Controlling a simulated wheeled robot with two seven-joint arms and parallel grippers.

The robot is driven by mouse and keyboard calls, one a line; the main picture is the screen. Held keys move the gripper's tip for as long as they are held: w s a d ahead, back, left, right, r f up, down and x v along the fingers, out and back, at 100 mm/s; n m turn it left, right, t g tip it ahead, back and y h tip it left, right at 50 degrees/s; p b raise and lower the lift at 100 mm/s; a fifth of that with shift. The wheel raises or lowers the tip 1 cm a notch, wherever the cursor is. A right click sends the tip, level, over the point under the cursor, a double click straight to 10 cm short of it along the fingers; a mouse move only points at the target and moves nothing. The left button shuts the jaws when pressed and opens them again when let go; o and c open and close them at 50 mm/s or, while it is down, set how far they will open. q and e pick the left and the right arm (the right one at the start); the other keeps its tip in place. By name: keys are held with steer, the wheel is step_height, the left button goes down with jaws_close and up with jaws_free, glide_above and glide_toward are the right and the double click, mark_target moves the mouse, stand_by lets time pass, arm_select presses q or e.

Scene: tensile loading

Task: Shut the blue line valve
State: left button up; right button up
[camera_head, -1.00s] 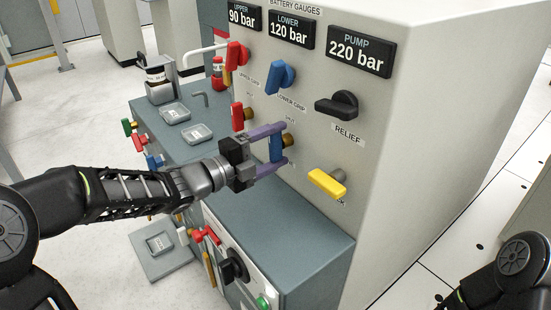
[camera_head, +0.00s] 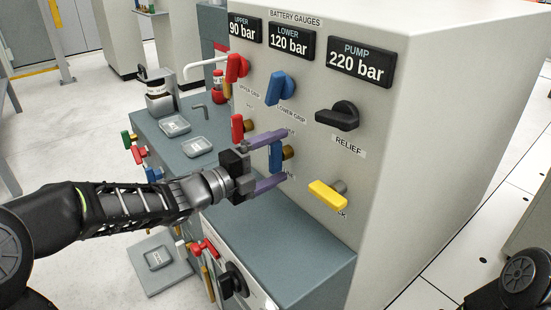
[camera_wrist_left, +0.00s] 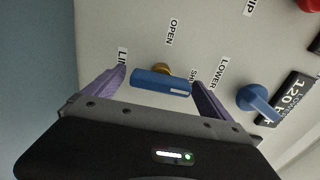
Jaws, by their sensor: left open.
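The blue line valve handle (camera_head: 276,157) stands upright on the panel front, on a brass stem. My left gripper (camera_head: 283,157) is open around it, one purple finger above and one below. In the left wrist view the handle (camera_wrist_left: 161,82) lies crosswise between the spread fingers (camera_wrist_left: 160,86). Its right end there is close to the partly hidden SHUT label (camera_wrist_left: 192,77). The OPEN label (camera_wrist_left: 171,32) is off to one side. A gap shows at the handle's left end; contact at the right end cannot be told. My right gripper is out of view.
The upper blue lower-grip handle (camera_head: 281,88) is above, with a red handle (camera_head: 237,128) to the left. A black relief knob (camera_head: 338,116) and yellow handle (camera_head: 327,195) are to the right. The teal bench top (camera_head: 285,235) below is clear.

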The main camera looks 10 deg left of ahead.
arm_select(q)
steer(key=shift+s+a, duration=0.4)
steer(key=p+v, duration=0.2)
steer(key=v, duration=0.4)
steer(key=shift+s, duration=0.35)
steer(key=shift+a, duration=0.15)
